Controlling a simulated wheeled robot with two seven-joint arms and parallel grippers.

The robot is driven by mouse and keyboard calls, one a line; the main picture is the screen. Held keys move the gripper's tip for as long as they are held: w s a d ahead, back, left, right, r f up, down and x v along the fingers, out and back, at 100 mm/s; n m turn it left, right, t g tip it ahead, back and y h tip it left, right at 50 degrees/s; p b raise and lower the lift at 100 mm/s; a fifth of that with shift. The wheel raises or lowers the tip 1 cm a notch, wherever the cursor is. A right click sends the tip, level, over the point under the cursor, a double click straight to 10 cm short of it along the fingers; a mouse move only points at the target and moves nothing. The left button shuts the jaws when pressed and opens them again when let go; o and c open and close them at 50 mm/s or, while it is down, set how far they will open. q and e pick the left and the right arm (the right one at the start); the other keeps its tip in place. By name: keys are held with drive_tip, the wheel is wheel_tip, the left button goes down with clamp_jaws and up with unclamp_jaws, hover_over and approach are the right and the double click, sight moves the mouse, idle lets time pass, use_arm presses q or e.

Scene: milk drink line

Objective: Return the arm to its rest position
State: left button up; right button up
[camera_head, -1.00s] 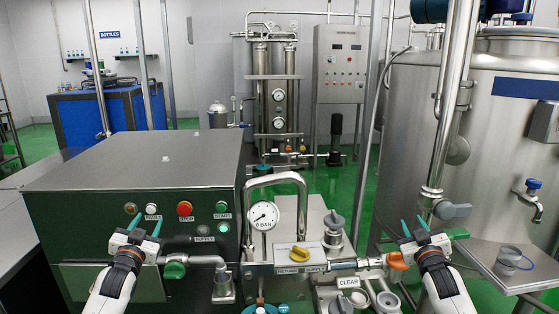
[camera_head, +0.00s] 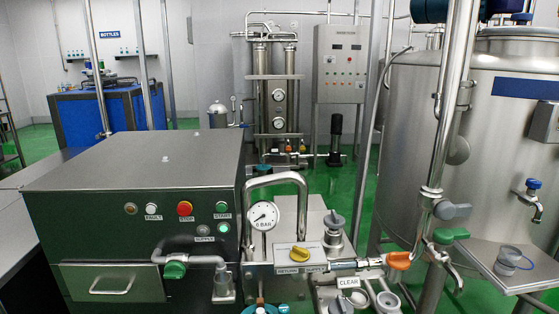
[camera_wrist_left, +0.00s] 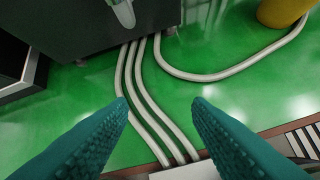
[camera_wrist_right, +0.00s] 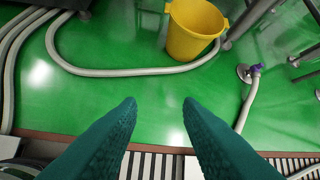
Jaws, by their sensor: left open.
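Neither arm shows in the head view. In the left wrist view my left gripper (camera_wrist_left: 160,112) is open, its two teal fingers apart with nothing between them. It hangs over the green floor and pale hoses. In the right wrist view my right gripper (camera_wrist_right: 158,108) is also open and empty, its teal fingers pointing over the green floor and the edge of a grating. Neither gripper touches anything that I can see.
A steel tank (camera_head: 490,130) stands right. A yellow bucket (camera_wrist_right: 192,30) and hoses (camera_wrist_right: 120,72) are on the floor.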

use_arm(q)
drive_tip(key=s+d+f+g, duration=0.1)
drive_tip(key=s+f+g, duration=0.1)
drive_tip(key=s, duration=0.9)
drive_tip(key=s+d+f+g, duration=0.2)
drive_tip(key=s+f, duration=0.3)
drive_tip(key=s, duration=0.5)
drive_tip(key=s+d+f+g, duration=0.2)
drive_tip(key=s+f, duration=0.1)
drive_tip(key=s, duration=0.8)
drive_tip(key=shift+s+f, duration=0.25)
drive_tip(key=shift+s, duration=0.05)
use_arm(e)
drive_tip(key=s+a+f+g, duration=0.1)
drive_tip(key=s+f+g, duration=0.1)
drive_tip(key=s, duration=0.9)
drive_tip(key=s+a+f+g, duration=0.2)
drive_tip(key=s+f, duration=0.3)
drive_tip(key=s, duration=0.5)
drive_tip(key=s+a+f+g, duration=0.2)
drive_tip(key=s+f, duration=0.1)
drive_tip(key=s, duration=0.8)
drive_tip(key=shift+s+f, duration=0.25)
drive_tip(key=shift+s, duration=0.05)
